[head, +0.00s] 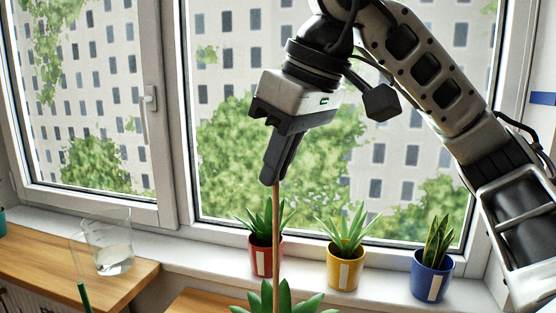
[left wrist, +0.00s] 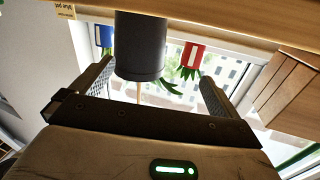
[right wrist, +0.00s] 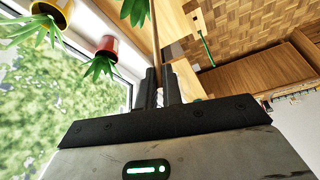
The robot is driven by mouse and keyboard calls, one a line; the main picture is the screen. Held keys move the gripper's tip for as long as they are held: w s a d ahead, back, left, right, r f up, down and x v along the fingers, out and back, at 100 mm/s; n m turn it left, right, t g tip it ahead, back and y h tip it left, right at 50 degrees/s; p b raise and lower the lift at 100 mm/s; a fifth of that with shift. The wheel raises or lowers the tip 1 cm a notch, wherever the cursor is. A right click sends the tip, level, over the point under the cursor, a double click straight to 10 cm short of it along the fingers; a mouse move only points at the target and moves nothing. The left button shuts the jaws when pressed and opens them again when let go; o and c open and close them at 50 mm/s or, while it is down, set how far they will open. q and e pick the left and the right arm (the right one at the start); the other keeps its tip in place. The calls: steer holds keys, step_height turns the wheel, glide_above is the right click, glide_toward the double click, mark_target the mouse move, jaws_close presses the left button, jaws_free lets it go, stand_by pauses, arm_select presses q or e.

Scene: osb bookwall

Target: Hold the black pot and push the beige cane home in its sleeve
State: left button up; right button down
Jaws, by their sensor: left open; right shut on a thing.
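The beige cane (head: 277,225) stands upright; its lower end goes in among the green leaves (head: 272,298) at the bottom of the head view. My right gripper (head: 271,182) is shut on the cane's top end, and the cane (right wrist: 156,32) also shows running out from its fingers in the right wrist view. The black pot (left wrist: 140,45) shows only in the left wrist view, upside down there. My left gripper (left wrist: 156,88) is open, with one finger on each side of the pot and gaps visible. The sleeve is hidden.
Red (head: 262,259), yellow (head: 343,268) and blue (head: 431,278) potted plants stand on the window sill (head: 385,288) behind the cane. A clear glass (head: 110,255) stands on the wooden top at left, near a green stick (head: 84,294). The window is behind.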

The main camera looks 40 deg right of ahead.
arm_select(q)
steer(key=shift+s+d+f+g, duration=0.3)
steer(key=shift+s+f+g, duration=0.15)
steer(key=shift+f+g, duration=0.15)
steer(key=shift+s+d+f+g, duration=0.3)
steer(key=shift+s+f+g, duration=0.15)
steer(key=shift+f+g, duration=0.1)
steer(key=shift+d, duration=0.2)
steer(key=shift+x, duration=4.8)
steer(key=shift+c, duration=0.3)
steer(key=c, duration=0.6)
steer(key=shift+c, duration=0.2)
